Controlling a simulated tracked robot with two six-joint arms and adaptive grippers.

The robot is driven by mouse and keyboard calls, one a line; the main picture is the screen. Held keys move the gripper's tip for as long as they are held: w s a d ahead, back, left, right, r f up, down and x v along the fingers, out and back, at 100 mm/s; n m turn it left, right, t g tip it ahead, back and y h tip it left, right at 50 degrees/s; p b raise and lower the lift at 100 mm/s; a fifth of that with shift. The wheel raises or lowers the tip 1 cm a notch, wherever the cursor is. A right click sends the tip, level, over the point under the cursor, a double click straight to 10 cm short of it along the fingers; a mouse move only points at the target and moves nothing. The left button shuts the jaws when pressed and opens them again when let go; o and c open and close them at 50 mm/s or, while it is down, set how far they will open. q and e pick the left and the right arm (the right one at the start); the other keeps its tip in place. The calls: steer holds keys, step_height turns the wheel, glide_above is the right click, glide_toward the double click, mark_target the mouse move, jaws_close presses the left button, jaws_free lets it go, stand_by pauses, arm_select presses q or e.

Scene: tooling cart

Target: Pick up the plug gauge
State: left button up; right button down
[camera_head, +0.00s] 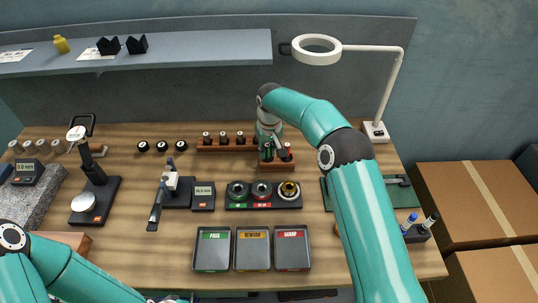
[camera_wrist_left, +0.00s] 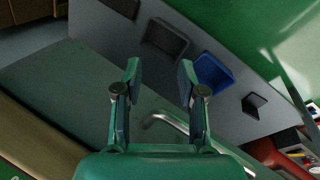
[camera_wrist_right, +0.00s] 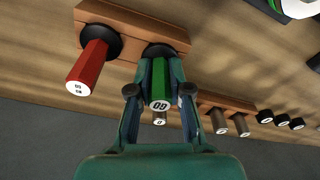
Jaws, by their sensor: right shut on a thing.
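The green plug gauge (camera_wrist_right: 159,82), its end face marked GO, stands with its dark collar at a wooden block (camera_wrist_right: 130,22). My right gripper (camera_wrist_right: 157,68) is shut on its green handle, with one finger on each side. A red-handled gauge (camera_wrist_right: 88,66) is in the same block beside it, untouched. In the head view the green gauge (camera_head: 267,153) and the red one (camera_head: 287,152) show under my right gripper (camera_head: 270,140). My left gripper (camera_wrist_left: 158,82) is open and empty, away from the gauges.
A wooden rack with several grey pins (camera_head: 222,141) stands left of the block. Black knobs (camera_head: 162,146) and a ring gauge tray (camera_head: 263,202) are nearby. Three labelled trays (camera_head: 252,264) lie at the front. A lamp (camera_head: 376,131) stands at the back right.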

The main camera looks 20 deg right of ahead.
steer(key=shift+f, duration=0.15)
step_height(320, 180, up, 15)
steer(key=shift+f, duration=0.2)
stand_by(0.8)
steer(key=shift+s+d+f, duration=0.1)
stand_by(0.3)
